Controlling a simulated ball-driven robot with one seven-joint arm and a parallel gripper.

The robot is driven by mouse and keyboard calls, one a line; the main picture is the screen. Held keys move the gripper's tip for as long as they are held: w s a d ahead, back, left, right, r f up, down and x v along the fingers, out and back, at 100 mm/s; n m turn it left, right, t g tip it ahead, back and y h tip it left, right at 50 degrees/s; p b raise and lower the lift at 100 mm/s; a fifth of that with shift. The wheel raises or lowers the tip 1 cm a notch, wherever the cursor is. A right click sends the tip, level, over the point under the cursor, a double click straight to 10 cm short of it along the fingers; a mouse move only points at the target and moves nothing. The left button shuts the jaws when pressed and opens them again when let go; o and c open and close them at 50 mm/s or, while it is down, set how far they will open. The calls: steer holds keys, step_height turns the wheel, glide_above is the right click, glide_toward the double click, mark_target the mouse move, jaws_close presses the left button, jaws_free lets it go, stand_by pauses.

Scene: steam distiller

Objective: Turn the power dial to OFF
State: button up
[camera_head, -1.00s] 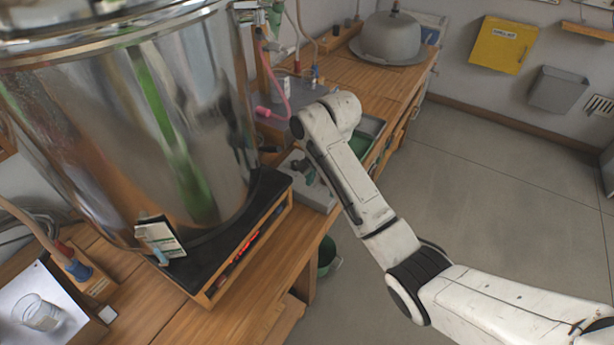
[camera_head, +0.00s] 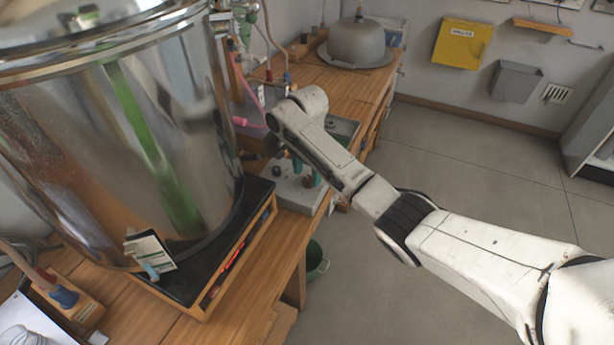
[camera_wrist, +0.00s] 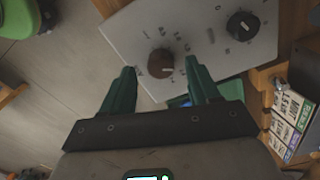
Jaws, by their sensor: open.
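A pale grey control panel (camera_wrist: 205,40) bears a brown dial (camera_wrist: 160,63) and a black dial (camera_wrist: 243,25). Their printed markings are too small to read, so I cannot tell which is the power dial. My gripper (camera_wrist: 160,68) is open, its two green fingers pointing at the panel. The brown dial appears between the fingertips; whether they reach its depth is unclear. In the head view, the panel (camera_head: 290,196) lies at the bench edge with the black dial (camera_head: 277,172) left of my green fingers. The brown dial is not clearly visible there.
A large shiny metal vessel (camera_head: 75,150) stands on a black-topped base (camera_head: 252,208) left of the panel. A green bucket (camera_head: 316,262) is on the floor below the bench (camera_head: 245,300). Open floor (camera_head: 440,150) is on the right.

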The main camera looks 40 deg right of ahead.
steer(key=shift+f, duration=1.05)
steer(key=c, duration=1)
steer(key=shift+c, duration=0.2)
